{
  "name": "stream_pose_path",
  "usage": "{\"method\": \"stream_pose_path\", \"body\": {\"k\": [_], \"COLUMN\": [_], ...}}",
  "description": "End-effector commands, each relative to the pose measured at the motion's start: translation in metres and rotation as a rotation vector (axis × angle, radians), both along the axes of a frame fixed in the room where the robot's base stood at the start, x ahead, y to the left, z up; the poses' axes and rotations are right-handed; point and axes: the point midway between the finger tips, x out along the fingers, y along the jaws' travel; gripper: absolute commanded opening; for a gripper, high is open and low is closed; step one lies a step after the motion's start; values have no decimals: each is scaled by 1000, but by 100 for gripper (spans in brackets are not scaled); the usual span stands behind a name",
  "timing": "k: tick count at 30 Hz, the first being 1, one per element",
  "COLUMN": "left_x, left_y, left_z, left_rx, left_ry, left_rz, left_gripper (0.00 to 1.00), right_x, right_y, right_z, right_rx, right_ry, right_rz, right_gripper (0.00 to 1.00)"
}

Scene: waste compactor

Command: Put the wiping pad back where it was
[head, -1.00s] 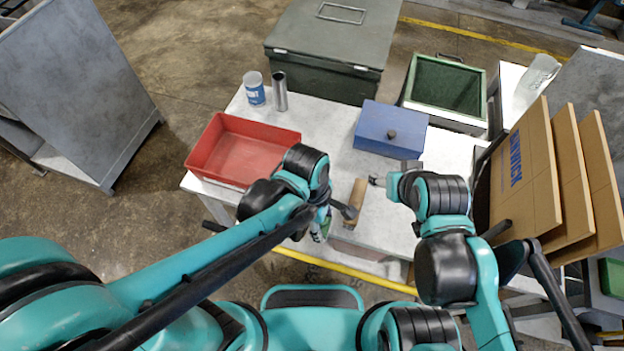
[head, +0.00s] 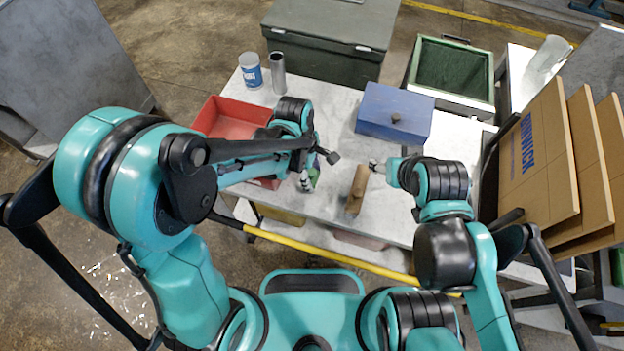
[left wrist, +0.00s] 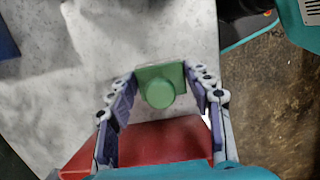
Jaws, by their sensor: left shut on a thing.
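A green block with a round knob (left wrist: 160,86), which looks like the wiping pad, sits between the two fingers of my left gripper (left wrist: 162,78) in the left wrist view. The fingers are shut on it from both sides. In the head view my left gripper (head: 309,180) is above the table's front part, right of the red tray (head: 217,117), and only a bit of green shows there. My right gripper (head: 378,166) is over the table beside a brown block (head: 357,190); its fingers are not clear.
A blue box with a knob (head: 378,112) stands mid-table. A white-blue can (head: 250,72) and a metal cylinder (head: 278,74) stand at the back left. A green-lined bin (head: 450,75) is at the back right, and cardboard sheets (head: 535,160) stand at the right.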

Motion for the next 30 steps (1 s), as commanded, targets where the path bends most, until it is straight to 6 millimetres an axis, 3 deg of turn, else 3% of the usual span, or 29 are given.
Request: {"method": "stream_pose_path", "body": {"k": [4, 16, 17, 19, 30], "left_x": [0, 0, 0, 0, 0], "left_y": [0, 0, 0, 0, 0], "left_z": [-26, -32, -31, -30, -27], "left_rx": [0, 0, 0, 0, 0], "left_ry": [0, 0, 0, 0, 0], "left_rz": [0, 0, 0, 0, 0], "left_gripper": [12, 12, 56, 71, 71], "right_x": [0, 0, 0, 0, 0], "right_y": [0, 0, 0, 0, 0], "right_z": [-13, -16, -15, -15, -11], "right_rx": [0, 0, 0, 0, 0], "right_ry": [0, 0, 0, 0, 0], "right_rz": [0, 0, 0, 0, 0], "right_gripper": [59, 59, 59, 59, 59]}}
